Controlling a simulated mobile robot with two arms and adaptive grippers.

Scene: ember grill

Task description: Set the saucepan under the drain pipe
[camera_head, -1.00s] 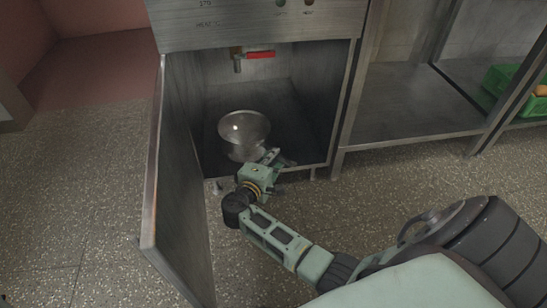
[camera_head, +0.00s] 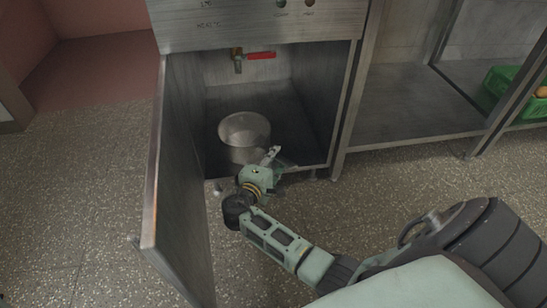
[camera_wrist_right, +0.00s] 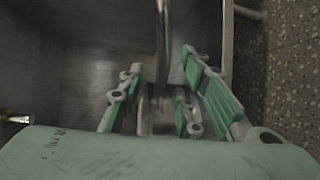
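The shiny metal saucepan (camera_head: 240,146) stands upright on the floor of the open cabinet, below and slightly in front of the drain pipe (camera_head: 238,66). The pipe hangs from the cabinet's back with a red valve handle beside it. My right gripper (camera_head: 273,156) is at the saucepan's near right side, at the cabinet's front edge. In the right wrist view its fingers (camera_wrist_right: 160,62) are spread, with a thin metal strip, apparently the saucepan handle (camera_wrist_right: 163,35), between them. They look apart from it. My left gripper is not in view.
The cabinet door (camera_head: 176,185) stands open on the left, close to my right arm. The cabinet's right side wall (camera_head: 342,105) bounds the opening. A steel shelf (camera_head: 400,110) and a green crate (camera_head: 503,82) are farther right. Cabinet floor is free right of the saucepan.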

